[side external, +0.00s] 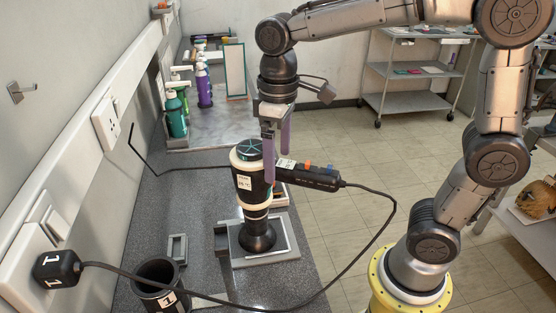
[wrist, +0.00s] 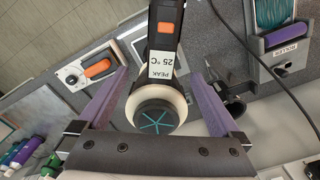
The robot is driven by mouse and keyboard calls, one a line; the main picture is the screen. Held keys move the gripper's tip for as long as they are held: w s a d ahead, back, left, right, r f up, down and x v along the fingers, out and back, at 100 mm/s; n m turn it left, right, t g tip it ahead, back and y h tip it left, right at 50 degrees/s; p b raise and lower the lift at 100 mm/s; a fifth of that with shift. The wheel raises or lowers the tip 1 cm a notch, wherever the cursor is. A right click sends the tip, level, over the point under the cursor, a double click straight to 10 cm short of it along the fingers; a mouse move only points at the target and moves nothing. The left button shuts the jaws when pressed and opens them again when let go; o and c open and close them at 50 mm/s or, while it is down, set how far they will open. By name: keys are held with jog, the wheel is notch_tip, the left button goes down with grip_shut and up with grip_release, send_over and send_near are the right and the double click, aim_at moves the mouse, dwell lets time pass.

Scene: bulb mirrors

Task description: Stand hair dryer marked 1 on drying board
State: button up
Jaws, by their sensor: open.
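A black hair dryer (side external: 257,191) with cream rings and a teal-spoked end cap stands upright, nozzle down, on a light-rimmed grey board (side external: 287,253). Its black handle (side external: 312,178) points right, with an orange switch and a cord. A label on it reads 25 °C, and the dryer also shows in the wrist view (wrist: 157,107). The cord runs to a black plug (side external: 57,269) marked 1 at the wall. My gripper (side external: 274,150) is open and empty, its purple fingers down by the dryer's top. In the wrist view its fingers (wrist: 159,72) lie either side of the dryer with gaps.
A dark cup (side external: 160,272) marked 1 stands at the front of the grey counter. Green and purple bottles (side external: 204,87) and a framed panel (side external: 235,70) stand farther back. The cord (side external: 385,235) loops past the counter's right edge. A shelf cart (side external: 417,75) stands behind.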

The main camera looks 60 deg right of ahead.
jog(key=shift+r, duration=3.1)
notch_tip(320, 180, up, 14)
jog(key=shift+f, duration=0.1)
notch_tip(320, 180, down, 14)
jog(key=shift+f, duration=0.2)
jog(key=shift+r, duration=0.1)
jog(key=shift+f, duration=3.7)
jog(key=shift+r, duration=0.7)
jog(key=shift+f, duration=0.1)
